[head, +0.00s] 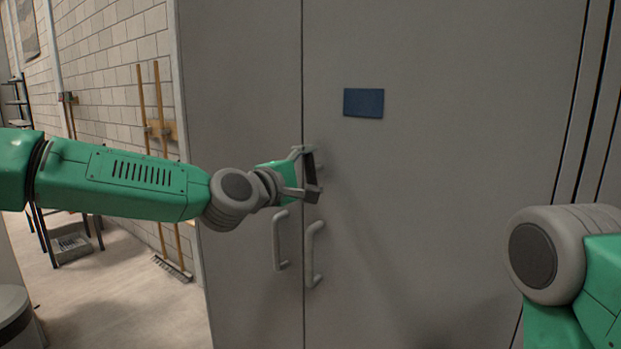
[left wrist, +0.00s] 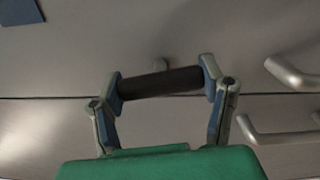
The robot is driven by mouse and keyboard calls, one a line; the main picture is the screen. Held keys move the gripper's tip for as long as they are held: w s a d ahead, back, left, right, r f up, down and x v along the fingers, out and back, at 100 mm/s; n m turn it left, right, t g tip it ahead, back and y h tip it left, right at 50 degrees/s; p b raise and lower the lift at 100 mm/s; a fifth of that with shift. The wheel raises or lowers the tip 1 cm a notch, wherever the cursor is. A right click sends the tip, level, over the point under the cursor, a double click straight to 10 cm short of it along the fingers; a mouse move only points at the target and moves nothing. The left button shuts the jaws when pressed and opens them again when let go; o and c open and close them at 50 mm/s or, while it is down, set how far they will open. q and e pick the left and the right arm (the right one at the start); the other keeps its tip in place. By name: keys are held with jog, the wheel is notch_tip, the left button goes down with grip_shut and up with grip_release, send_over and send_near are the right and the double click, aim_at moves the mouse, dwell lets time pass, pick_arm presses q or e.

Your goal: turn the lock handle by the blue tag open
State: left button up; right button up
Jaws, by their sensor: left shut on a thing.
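The blue tag (head: 363,103) is a flat dark-blue rectangle on the right cabinet door, above and right of my left gripper. Its corner also shows in the left wrist view (left wrist: 20,11). The lock handle (left wrist: 160,83) is a dark bar close to the door seam, roughly in line with it and slightly tilted. In the head view it shows as a dark upright bar (head: 310,168), partly covered by the fingers. My left gripper (head: 306,172) is shut on the lock handle, with one finger at each end of the bar. My right gripper is out of the picture.
Two grey pull handles, left (head: 280,240) and right (head: 314,254), flank the seam just below my left gripper. The tall grey cabinet fills the middle. Brooms (head: 165,170) lean on the brick wall at left. My right arm shows at lower right.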

pick_arm(q)
jog(key=shift+s+d+f+m, duration=0.1)
jog(key=shift+f+m, duration=0.1)
jog(key=shift+m, duration=0.9)
jog(key=shift+f, duration=0.1)
jog(key=o, duration=1.2)
jog(key=shift+c, duration=0.2)
jog(key=shift+s+a, duration=0.2)
jog(key=shift+s, duration=0.05)
jog(key=v, duration=1.1)
jog(key=shift+a, duration=0.15)
